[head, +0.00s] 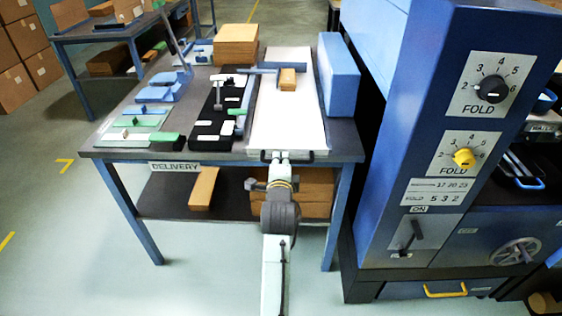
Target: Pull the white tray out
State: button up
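The white tray (287,118) lies flat on the grey delivery table, long side running away from me. A small brown block (288,79) sits on its far half. A dark handle (310,155) shows at the tray's front edge, above the table's front edge. My arm reaches forward from the bottom of the view, and my gripper (280,157) is at the middle of this handle. The fingers cover the handle's middle, and it is too small to tell whether they are closed around it.
A blue block (337,74) stands along the tray's right side. A black tray (213,122) with small items lies close on its left. Cardboard stacks sit behind and on the lower shelf (165,195). The blue machine (386,228) stands at right. The floor at front left is clear.

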grip_shut()
dwell(0.5)
